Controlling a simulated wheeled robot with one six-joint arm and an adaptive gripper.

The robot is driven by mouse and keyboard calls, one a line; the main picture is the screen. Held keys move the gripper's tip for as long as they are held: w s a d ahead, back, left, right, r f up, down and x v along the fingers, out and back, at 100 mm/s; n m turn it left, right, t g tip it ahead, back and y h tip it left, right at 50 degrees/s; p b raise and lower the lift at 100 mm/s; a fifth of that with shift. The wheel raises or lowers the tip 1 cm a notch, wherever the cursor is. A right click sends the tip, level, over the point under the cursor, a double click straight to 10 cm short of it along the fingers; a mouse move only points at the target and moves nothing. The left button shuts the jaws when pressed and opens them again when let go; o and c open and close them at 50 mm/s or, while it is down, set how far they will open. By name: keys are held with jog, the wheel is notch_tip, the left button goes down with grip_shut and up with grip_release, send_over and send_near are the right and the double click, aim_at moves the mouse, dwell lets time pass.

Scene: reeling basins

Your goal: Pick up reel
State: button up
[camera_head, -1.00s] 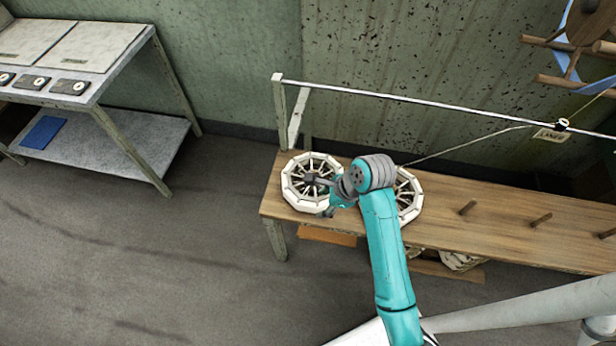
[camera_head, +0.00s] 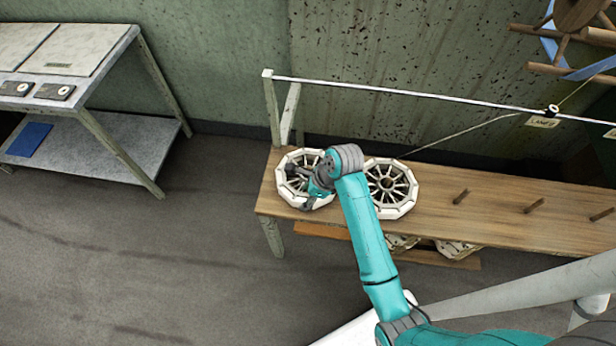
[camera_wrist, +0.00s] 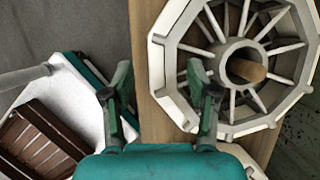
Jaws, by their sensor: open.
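Two white many-sided spoked reels lie flat, side by side, near the left end of the wooden bench. The left reel (camera_head: 290,196) is partly covered by my arm and gripper (camera_head: 312,200). The right reel (camera_head: 401,207) sits clear, with a peg in its hub. In the wrist view a reel (camera_wrist: 167,75), apparently the left one, sits around a wooden peg. My gripper (camera_wrist: 160,85) is open and empty there. One finger lies over the reel's rim, the other outside it past the bench edge. I cannot tell whether the fingers touch the reel.
The bench (camera_head: 490,205) has several bare pegs to the right. A white rail (camera_head: 400,92) runs above its back, with a tag (camera_head: 541,121) hanging from it. More reels (camera_head: 458,248) lie below the bench. A grey table (camera_head: 100,150) stands left, with open floor between.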

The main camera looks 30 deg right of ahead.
jog(key=shift+x, duration=1.35)
grip_shut()
jog(key=shift+w, duration=0.1)
jog(key=shift+d+r, duration=0.1)
jog(key=shift+r, duration=0.1)
